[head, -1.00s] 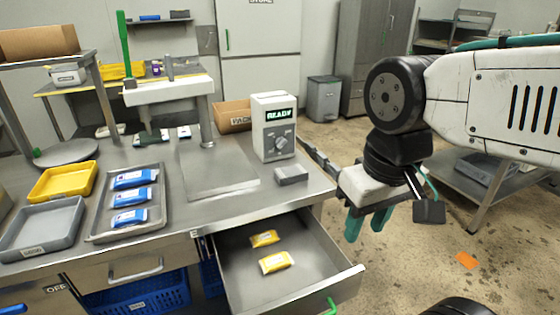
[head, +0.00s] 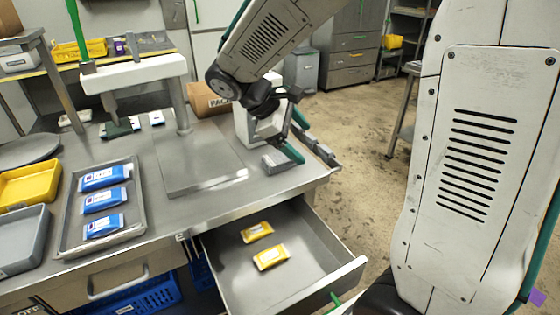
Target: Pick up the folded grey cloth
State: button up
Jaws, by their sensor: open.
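The folded grey cloth (head: 278,163) lies on the steel worktop near its right edge, in front of the white device. My gripper (head: 295,137) is just above and beside the cloth, with its green-tipped fingers pointing down. The gripper is open and holds nothing that I can see. One fingertip overlaps the cloth's right side in the picture; I cannot tell whether it touches.
The white device (head: 243,125) stands close behind the cloth, partly hidden by my arm. An open drawer (head: 320,262) with two yellow packets (head: 270,257) juts out below. A tray (head: 135,215) with blue packets lies left. A bare steel plate (head: 200,165) is beside the cloth.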

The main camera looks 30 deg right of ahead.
jog(key=w+a+f+n+h, duration=0.1)
jog(key=w+f+n+h, duration=0.35)
jog(key=w+f, duration=0.4)
jog(key=n+t+h, duration=0.1)
jog(key=n+t, duration=0.1)
jog(key=n, duration=0.2)
send_near(280, 157)
jog(key=shift+s+x, duration=0.2)
jog(key=shift+x, duration=0.7)
jog(key=shift+w+d+f+n, duration=0.15)
jog(key=shift+f+n, duration=0.05)
jog(key=shift+n, duration=0.05)
jog(key=x, duration=0.7)
jog(key=shift+w+d, duration=0.1)
jog(key=shift+d, duration=0.15)
jog(key=c, duration=1.2)
jog(key=shift+o, duration=0.2)
jog(key=shift+r, duration=0.2)
